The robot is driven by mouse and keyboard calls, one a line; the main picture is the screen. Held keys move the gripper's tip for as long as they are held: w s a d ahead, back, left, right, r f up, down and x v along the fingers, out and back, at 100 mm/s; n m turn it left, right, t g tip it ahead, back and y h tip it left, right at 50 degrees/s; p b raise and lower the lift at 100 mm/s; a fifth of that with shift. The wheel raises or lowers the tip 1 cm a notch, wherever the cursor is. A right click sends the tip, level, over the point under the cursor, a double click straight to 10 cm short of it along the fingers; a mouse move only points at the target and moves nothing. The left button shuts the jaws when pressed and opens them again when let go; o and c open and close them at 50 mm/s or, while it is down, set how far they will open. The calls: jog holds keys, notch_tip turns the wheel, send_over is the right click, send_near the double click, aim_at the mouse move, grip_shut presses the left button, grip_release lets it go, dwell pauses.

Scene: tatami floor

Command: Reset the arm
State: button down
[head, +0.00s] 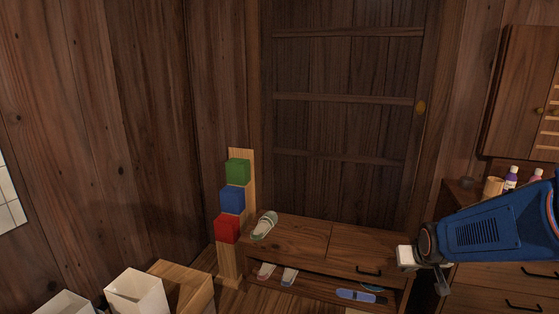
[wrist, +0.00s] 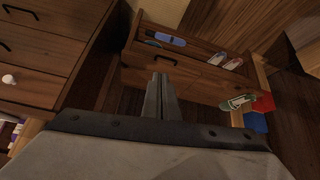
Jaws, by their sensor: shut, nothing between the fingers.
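My arm reaches in from the right in the head view, and my gripper (head: 442,286) points down in front of the right end of a low wooden shoe bench (head: 300,240). In the wrist view my gripper (wrist: 161,78) shows its two fingers together, with nothing between them. The bench (wrist: 200,82) lies beyond the fingertips there. The gripper appears apart from the furniture.
A dresser (head: 500,285) with bottles stands at the right. A green-striped sandal (head: 264,226) lies on the bench, and more footwear sits below. A post holds red (head: 227,228), blue and green blocks. Boxes (head: 137,296) stand at the lower left.

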jog(key=s+a+r, duration=0.3)
jog(key=s, duration=0.5)
jog(key=s+a+r+n+g+y, duration=0.1)
jog(key=s+a+r, duration=0.1)
jog(key=s, duration=0.6)
jog(key=s+a+r+g, duration=0.1)
jog(key=s+a+r, duration=0.2)
jog(key=s, duration=0.5)
jog(key=shift+s+a+r+n, duration=0.25)
jog(key=shift+a+r+n, duration=0.05)
jog(key=shift+a+r, duration=0.05)
